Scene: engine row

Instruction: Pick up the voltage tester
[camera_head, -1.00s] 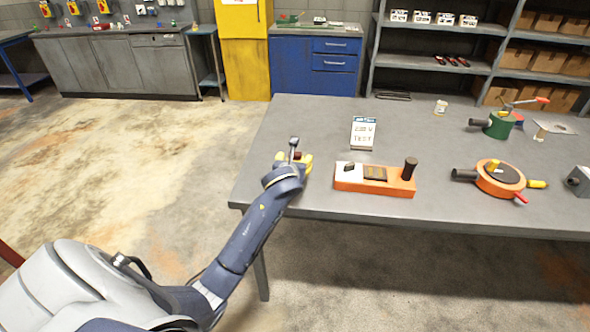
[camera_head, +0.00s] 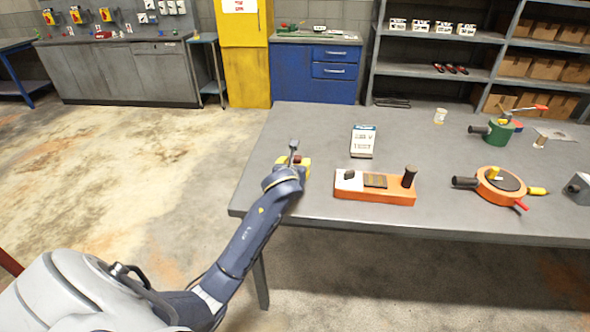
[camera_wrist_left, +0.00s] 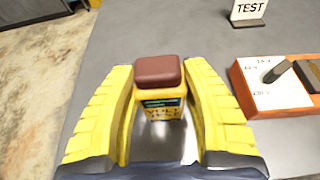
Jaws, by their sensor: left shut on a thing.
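The voltage tester (camera_wrist_left: 162,105) is a small yellow block with a brown cap and lettering on its front. In the left wrist view it stands between the two yellow fingers of my left gripper (camera_wrist_left: 160,90), which is shut on it. In the head view my left gripper (camera_head: 295,163) is low over the table's left end, and it mostly hides the tester. I cannot tell whether the tester touches the table. My right gripper is not in view.
An orange block with a white panel and black handle (camera_head: 375,197) lies just right of the gripper. A small sign (camera_head: 363,141) stands behind it. An orange round device (camera_head: 498,187) and a green device (camera_head: 498,130) are further right on the grey table (camera_head: 300,125).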

